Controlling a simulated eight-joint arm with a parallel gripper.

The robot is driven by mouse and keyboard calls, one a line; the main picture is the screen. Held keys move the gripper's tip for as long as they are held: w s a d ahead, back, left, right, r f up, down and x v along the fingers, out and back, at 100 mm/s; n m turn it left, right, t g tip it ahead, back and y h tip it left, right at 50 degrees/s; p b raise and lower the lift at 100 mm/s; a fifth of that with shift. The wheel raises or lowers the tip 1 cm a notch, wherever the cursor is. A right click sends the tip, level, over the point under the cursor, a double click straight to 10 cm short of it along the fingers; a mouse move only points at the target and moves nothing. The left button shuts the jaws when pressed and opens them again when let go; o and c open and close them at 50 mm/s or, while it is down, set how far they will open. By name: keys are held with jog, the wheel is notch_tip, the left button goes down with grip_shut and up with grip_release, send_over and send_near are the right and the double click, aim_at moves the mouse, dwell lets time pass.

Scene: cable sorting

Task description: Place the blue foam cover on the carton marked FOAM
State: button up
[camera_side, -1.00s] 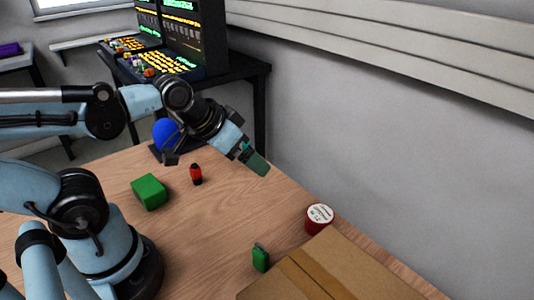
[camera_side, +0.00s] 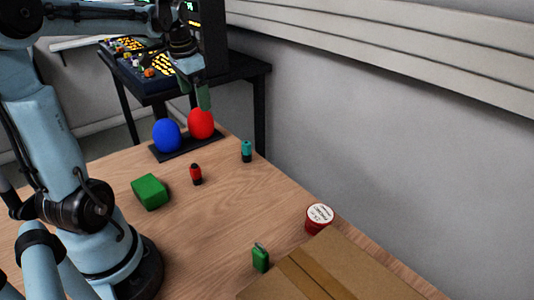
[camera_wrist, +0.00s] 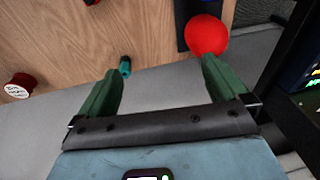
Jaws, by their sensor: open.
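The blue foam cover (camera_side: 166,135) is a round blue ball on a dark base (camera_side: 187,149) at the far end of the table. A red ball (camera_side: 201,124) sits beside it; it also shows in the wrist view (camera_wrist: 206,36). The carton (camera_side: 350,262) is brown with a tape strip, at the near right; no FOAM marking is readable. My gripper (camera_side: 203,96) is raised near the red ball, and its green fingers overlap the ball's top in the side view. In the wrist view my gripper (camera_wrist: 159,68) is open and empty, fingers wide apart.
A teal cylinder (camera_side: 246,152) stands near the table's far right edge. A red and black item (camera_side: 196,174), a green block (camera_side: 150,192), a green item (camera_side: 260,257) and a red tin (camera_side: 319,218) stand on the table. A console (camera_side: 160,65) is behind; the table's middle is clear.

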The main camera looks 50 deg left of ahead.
jog(key=g+h, duration=0.1)
jog(key=g, duration=0.1)
send_near(164, 121)
jog(key=shift+w+a+f, duration=0.15)
jog(key=shift+a, duration=0.15)
jog(key=shift+a+f, duration=0.15)
jog(key=shift+f, duration=0.1)
jog(key=f, duration=1.1)
jog(key=shift+s+f, duration=0.25)
jog(key=shift+f, duration=0.05)
jog(key=c, duration=1)
